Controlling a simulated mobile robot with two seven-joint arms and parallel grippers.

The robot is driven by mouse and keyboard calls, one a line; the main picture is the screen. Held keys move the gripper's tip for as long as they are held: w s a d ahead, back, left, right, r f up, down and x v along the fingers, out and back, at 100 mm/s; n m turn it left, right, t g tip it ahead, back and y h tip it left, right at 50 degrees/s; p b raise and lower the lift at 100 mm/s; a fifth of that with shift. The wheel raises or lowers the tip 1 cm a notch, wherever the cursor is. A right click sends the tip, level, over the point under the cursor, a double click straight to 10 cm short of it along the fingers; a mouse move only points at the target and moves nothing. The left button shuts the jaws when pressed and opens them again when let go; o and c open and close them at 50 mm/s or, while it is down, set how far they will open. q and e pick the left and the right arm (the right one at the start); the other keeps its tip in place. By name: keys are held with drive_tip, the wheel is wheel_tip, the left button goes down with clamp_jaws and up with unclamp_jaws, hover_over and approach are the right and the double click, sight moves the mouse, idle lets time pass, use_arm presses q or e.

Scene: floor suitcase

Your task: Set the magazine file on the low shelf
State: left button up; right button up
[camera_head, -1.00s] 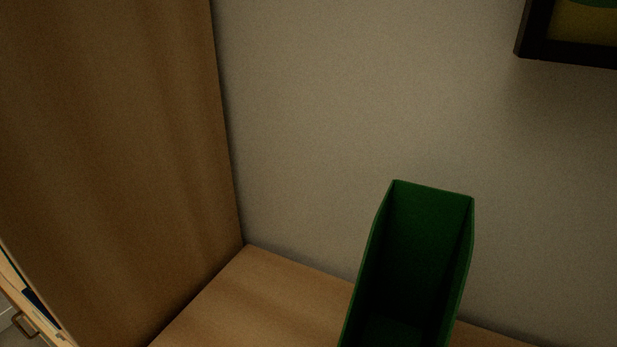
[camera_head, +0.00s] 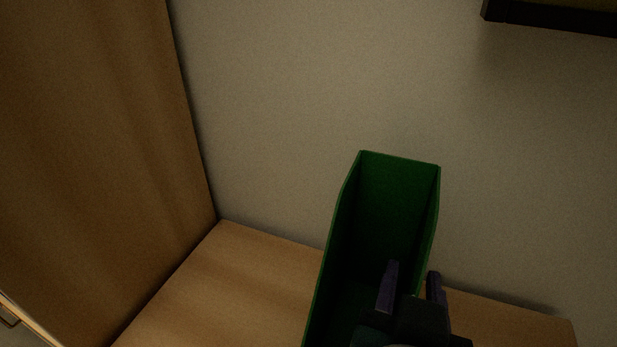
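The green magazine file (camera_head: 395,205) stands upright on a wooden surface (camera_head: 225,285), its open top showing and its lower front cut off by the picture edge. My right gripper (camera_head: 413,269) comes up from the bottom edge, fingers apart. One finger shows in front of the inside of the file and the other just right of its right wall. I cannot tell whether either finger touches the wall. My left gripper is not in view. I cannot tell whether the low shelf is in view.
A tall wooden panel (camera_head: 95,150) closes off the left side. A plain wall (camera_head: 270,110) stands behind the file. A dark picture frame (camera_head: 550,18) hangs at the upper right. The surface left of the file is bare.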

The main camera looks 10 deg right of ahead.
clamp_jaws()
idle(0.3)
idle(1.1)
